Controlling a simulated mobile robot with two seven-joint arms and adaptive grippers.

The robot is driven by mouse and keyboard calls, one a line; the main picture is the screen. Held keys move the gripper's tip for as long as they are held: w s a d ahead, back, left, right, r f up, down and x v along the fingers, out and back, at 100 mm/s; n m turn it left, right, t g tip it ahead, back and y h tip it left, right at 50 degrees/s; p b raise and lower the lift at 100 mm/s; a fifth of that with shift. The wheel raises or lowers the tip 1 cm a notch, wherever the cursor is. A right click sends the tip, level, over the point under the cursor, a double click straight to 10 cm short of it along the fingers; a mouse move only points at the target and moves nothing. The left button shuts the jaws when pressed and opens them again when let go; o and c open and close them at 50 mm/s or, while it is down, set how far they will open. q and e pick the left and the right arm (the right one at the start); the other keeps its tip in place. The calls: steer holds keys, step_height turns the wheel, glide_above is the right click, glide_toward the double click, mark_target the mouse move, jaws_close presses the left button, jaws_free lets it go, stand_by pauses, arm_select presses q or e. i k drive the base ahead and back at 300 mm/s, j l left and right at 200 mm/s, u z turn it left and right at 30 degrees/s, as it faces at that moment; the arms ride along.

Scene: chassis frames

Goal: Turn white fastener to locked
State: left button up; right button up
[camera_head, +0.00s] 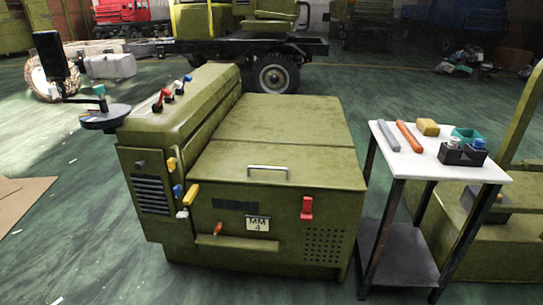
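A small white fastener (182,214) sits low on the front left corner of the olive-green machine cabinet (300,205). It is below a blue fastener (178,190) and a yellow handle-like piece (191,195). Another yellow fastener (171,163) is higher on the same side. The white fastener is too small to tell whether it is turned to locked or unlocked. Neither of my grippers shows in the head view.
Red and blue levers (180,90) line the cabinet's raised left top. A white-topped table (405,164) with tools stands close on the right. Green floor (95,230) is open at left.

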mark_target(184, 215)
steer(key=i+l+u, duration=0.25)
steer(key=l+u, duration=0.15)
steer(key=l, duration=0.95)
steer(key=l+u, duration=0.4)
steer(key=l, duration=0.95)
steer(key=i+j, duration=0.1)
steer(key=j, duration=0.2)
steer(key=i+j+z, duration=0.1)
steer(key=j, duration=0.25)
steer(key=i+j, duration=0.15)
steer(key=j, duration=0.15)
steer(key=i+j+z, duration=0.1)
steer(key=j, duration=0.2)
